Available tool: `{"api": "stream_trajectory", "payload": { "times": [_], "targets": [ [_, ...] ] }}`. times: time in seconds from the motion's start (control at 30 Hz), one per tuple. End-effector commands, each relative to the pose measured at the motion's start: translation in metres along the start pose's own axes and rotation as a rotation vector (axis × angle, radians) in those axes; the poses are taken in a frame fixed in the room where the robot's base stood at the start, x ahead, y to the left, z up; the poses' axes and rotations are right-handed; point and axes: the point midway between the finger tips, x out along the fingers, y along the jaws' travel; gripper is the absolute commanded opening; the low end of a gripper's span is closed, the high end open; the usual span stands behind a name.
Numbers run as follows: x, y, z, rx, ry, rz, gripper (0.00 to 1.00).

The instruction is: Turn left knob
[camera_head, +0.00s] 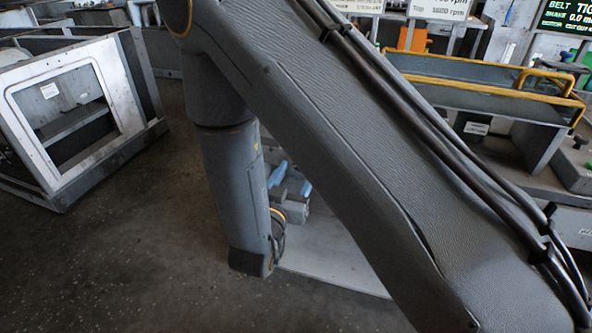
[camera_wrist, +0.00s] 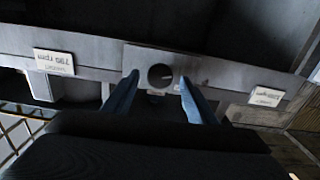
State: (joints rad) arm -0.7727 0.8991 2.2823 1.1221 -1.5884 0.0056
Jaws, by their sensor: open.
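A round dark knob (camera_wrist: 160,75) with a small pale mark at its right edge sits on a grey plate (camera_wrist: 140,55) in the wrist view. It is the only knob I make out there, and I cannot tell whether it is the left one. My gripper (camera_wrist: 159,88) is open, with one blue finger on each side of the knob. Gaps show between the knob and both fingers; how far the tips are from the panel is unclear. In the head view my gripper (camera_head: 291,181) shows low behind my arm, which hides the panel there.
Upside-down labels flank the knob in the wrist view, one left (camera_wrist: 54,62) and one right (camera_wrist: 266,96). In the head view a grey framed housing (camera_head: 75,105) stands at left and a bench with yellow rails (camera_head: 545,75) at right. Dark floor is clear at lower left.

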Motion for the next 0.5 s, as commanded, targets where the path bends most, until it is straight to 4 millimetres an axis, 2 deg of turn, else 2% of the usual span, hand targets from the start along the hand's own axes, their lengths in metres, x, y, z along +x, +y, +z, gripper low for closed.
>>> {"api": "stream_trajectory", "payload": {
  "times": [0.13,0.4,0.5],
  "targets": [
    [0.0098,0.0004,0.0,-0.001,0.0,0.001,0.52],
    [0.0111,0.0,0.0002,-0.001,0.0,-0.001,0.52],
    [0.011,-0.0001,0.0001,-0.001,0.0,-0.001,0.37]
  ]
}}
